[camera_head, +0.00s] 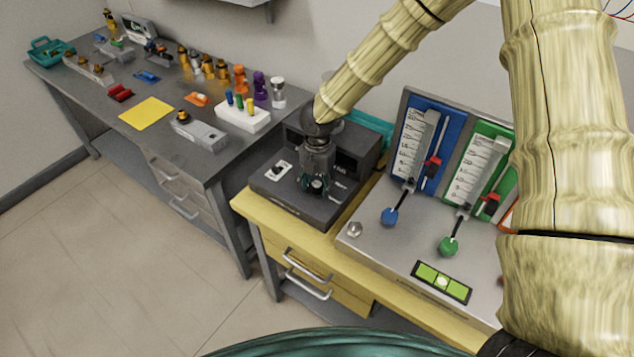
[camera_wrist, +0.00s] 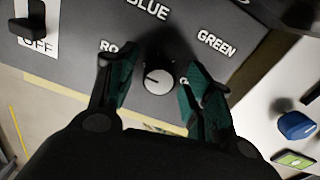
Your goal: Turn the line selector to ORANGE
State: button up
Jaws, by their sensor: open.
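The line selector is a small round grey knob (camera_wrist: 158,81) with a short dark mark on its face, pointing toward the left in the wrist view. White labels BLUE (camera_wrist: 147,9) and GREEN (camera_wrist: 216,42) stand around it. A label starting RO (camera_wrist: 109,46) and another starting with O are partly hidden by my fingers. My gripper (camera_wrist: 157,68) is open, its teal-padded fingers on either side of the knob. I cannot tell whether they touch it. In the head view my gripper (camera_head: 316,186) points down over the dark control box (camera_head: 293,206) and mostly hides the knob.
A switch marked OFF (camera_wrist: 36,44) is on the same box. To the right, the metal panel (camera_head: 375,252) carries a blue knob (camera_head: 390,217), a green knob (camera_head: 448,246) and gauges. A grey bench (camera_head: 190,160) with several small items stands at left.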

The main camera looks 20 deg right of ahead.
jog(key=c, duration=1)
